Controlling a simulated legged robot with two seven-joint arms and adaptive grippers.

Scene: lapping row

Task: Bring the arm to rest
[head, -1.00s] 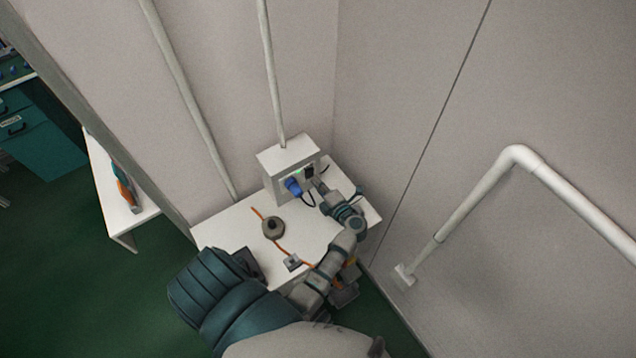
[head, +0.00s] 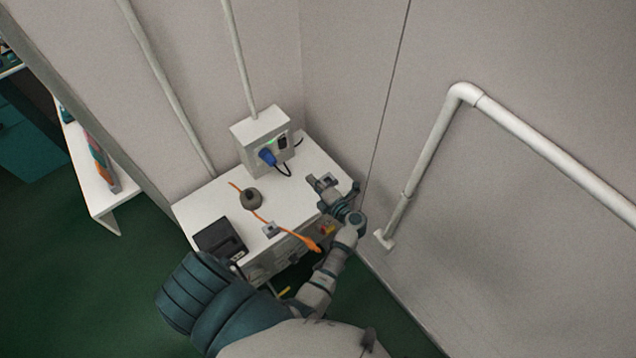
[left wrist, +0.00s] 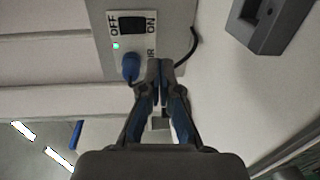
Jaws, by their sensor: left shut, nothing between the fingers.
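My left arm reaches from the bottom of the head view over the right end of a white table (head: 207,206). My left gripper (head: 319,180) is there, shut and empty, apart from the white switch box (head: 250,147) on the wall side. In the left wrist view the shut fingers (left wrist: 160,65) show in front of the switch box (left wrist: 165,16). The box has a dark rocker switch (left wrist: 132,25) marked OFF and ON, a small green light and a blue plug (left wrist: 130,67) with a black cable. My right gripper is not in view.
On the table are a dark boxy device (head: 218,238), a round grey-brown object (head: 250,198) and an orange cord (head: 264,216). A white pipe (head: 425,155) runs along the right wall. Green floor is open at the left.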

